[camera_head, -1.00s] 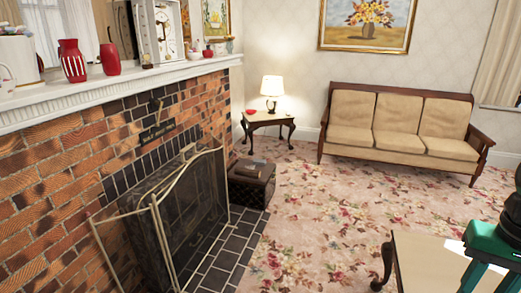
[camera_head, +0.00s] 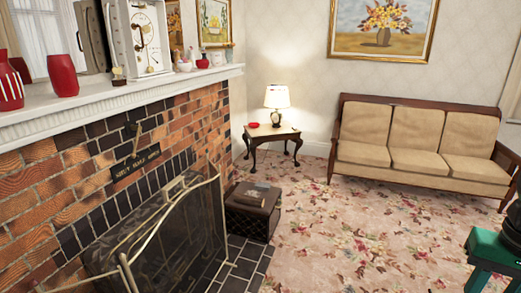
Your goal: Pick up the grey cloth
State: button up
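A small greyish item (camera_head: 262,186), possibly the grey cloth, lies on top of a dark box (camera_head: 248,222) beside the hearth. It is too small to be sure what it is. A green and black part, which appears to be my gripper (camera_head: 494,252), shows at the lower right edge. It is well to the right of the dark box and nearer to me. Its lower ends are cut off by the frame, so its opening is hidden.
A fireplace screen (camera_head: 215,215) stands before the brick fireplace (camera_head: 60,190) at left. A side table (camera_head: 286,133) with a lit lamp (camera_head: 276,98) is behind the box. A sofa (camera_head: 415,138) stands at the back right. The flowered carpet (camera_head: 345,225) between is open.

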aim_at(266, 187)
jog(key=i, duration=3.7)
jog(key=u, duration=0.5)
